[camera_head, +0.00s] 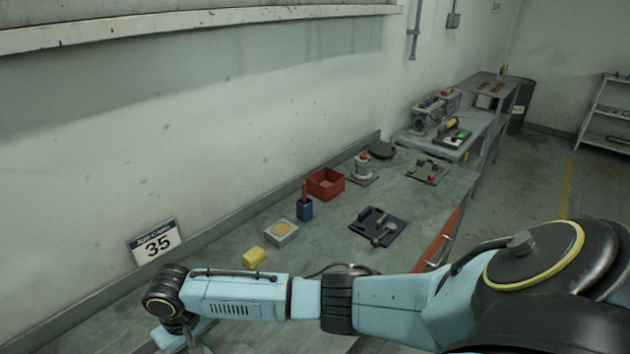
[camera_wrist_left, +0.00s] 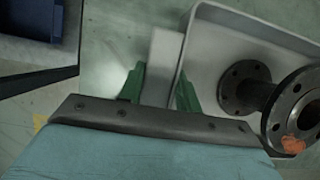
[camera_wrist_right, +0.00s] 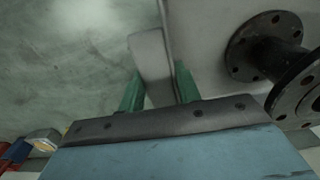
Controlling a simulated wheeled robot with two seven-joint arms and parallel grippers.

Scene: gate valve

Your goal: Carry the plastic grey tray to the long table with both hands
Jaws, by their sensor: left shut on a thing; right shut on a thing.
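The grey plastic tray (camera_wrist_left: 203,50) shows in the left wrist view with a dark flanged pipe piece (camera_wrist_left: 245,88) in it. My left gripper (camera_wrist_left: 160,88) has its green fingers on either side of the tray's pale grip tab. In the right wrist view, the tray (camera_wrist_right: 203,45) and pipe piece (camera_wrist_right: 262,50) show again. My right gripper (camera_wrist_right: 158,90) is shut on the tab on that side. In the head view, the long table (camera_head: 335,220) runs along the wall. My arm crosses its near part; the tray is not visible there.
The long table bears a yellow block (camera_head: 254,257), a block with a round yellow top (camera_head: 281,231), a blue cup (camera_head: 305,209), a red bin (camera_head: 325,183) and a dark plate (camera_head: 378,227).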

